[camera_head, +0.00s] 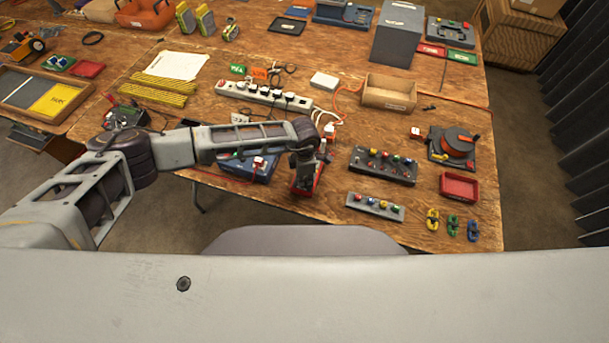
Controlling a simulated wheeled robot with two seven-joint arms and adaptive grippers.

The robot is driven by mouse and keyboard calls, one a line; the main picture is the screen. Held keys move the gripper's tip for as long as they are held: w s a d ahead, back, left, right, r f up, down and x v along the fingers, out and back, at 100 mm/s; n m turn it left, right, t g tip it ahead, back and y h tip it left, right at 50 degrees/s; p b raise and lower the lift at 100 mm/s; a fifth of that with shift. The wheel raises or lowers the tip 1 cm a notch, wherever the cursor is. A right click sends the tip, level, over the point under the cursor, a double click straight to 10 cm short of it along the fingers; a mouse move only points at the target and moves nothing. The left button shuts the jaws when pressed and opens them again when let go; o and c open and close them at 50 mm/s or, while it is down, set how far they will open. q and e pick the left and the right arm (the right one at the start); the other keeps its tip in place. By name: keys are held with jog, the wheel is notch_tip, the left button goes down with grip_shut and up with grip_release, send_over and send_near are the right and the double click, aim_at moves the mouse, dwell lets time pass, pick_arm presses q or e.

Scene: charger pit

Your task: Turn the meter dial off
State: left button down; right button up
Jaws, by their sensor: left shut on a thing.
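My left arm reaches in from the left, and my left gripper (308,165) points down at the front part of the table. Below it is a small red-edged device (305,190), which looks like the meter. The gripper and wrist cover most of its face, so the dial and its setting are hidden. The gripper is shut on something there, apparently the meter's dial. My right gripper does not show.
The wooden table (480,205) holds a power strip (262,95) behind the gripper. A blue box (250,168) lies left of it.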

pick_arm(q)
jog(key=shift+n, duration=0.5)
jog(key=shift+n+b, duration=0.6)
jog(key=shift+n, duration=0.2)
jog(key=n+b, duration=0.1)
jog(key=n, duration=0.2)
jog(key=shift+n, duration=0.3)
jog(key=n+b, duration=0.1)
jog(key=n, duration=0.4)
jog(key=shift+n+b, duration=0.4)
jog(key=c, duration=1.2)
grip_release()
jog(key=shift+c, duration=0.2)
